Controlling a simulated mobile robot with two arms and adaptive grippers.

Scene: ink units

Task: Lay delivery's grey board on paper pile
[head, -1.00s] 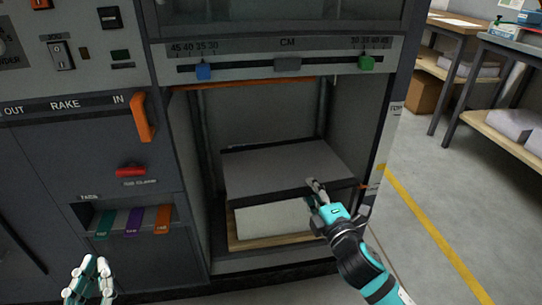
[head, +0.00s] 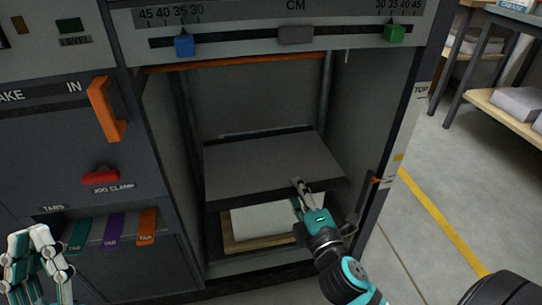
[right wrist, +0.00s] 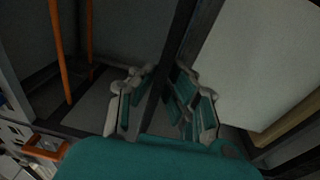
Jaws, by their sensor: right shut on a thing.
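The grey board (head: 270,160) is a flat sheet with a dark front edge, inside the open bay of the machine. White paper pile (head: 275,218) lies lower in the bay on a wooden base, partly hidden under the board. A dark gap shows between board and pile at the left. My right gripper (head: 298,188) is shut on the board's front edge, right of its middle. In the right wrist view the dark edge runs between the fingers (right wrist: 160,95), with the pale pile (right wrist: 255,60) beside it. My left gripper (head: 32,238) is at the lower left, apart from the board.
The bay has side walls and an orange bar (head: 230,63) along its top. An orange handle (head: 106,108), a red clamp knob (head: 100,177) and coloured tabs (head: 112,228) are on the left panel. Shelves with paper (head: 518,103) stand at the right, across open floor.

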